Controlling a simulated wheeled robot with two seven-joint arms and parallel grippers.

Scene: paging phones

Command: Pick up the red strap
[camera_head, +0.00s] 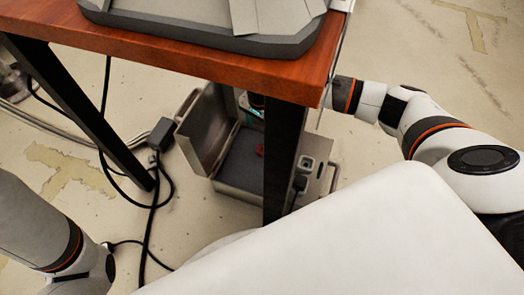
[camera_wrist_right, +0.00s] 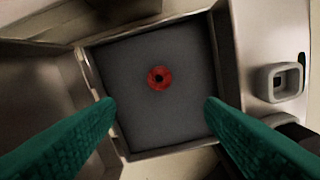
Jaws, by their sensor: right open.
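The red strap is a small red ring with a dark centre (camera_wrist_right: 159,78), lying on the dark floor of an open grey case (camera_wrist_right: 126,150). In the head view, the strap (camera_head: 260,150) is a small red patch inside the case (camera_head: 240,185), partly hidden by the table leg. My right gripper (camera_wrist_right: 160,104) is open, its two green fingers on either side below the strap in the wrist view, apart from it and empty. In the head view, the right gripper (camera_head: 257,107) is mostly hidden behind the table edge and leg. My left gripper is out of view.
A wooden table (camera_head: 180,75) with a dark leg (camera_head: 284,165) stands over the case. The case's raised lid (camera_head: 207,128) is on the left. A grey tray (camera_head: 200,28) sits on the table. Black cables (camera_head: 150,205) run across the floor left of the case.

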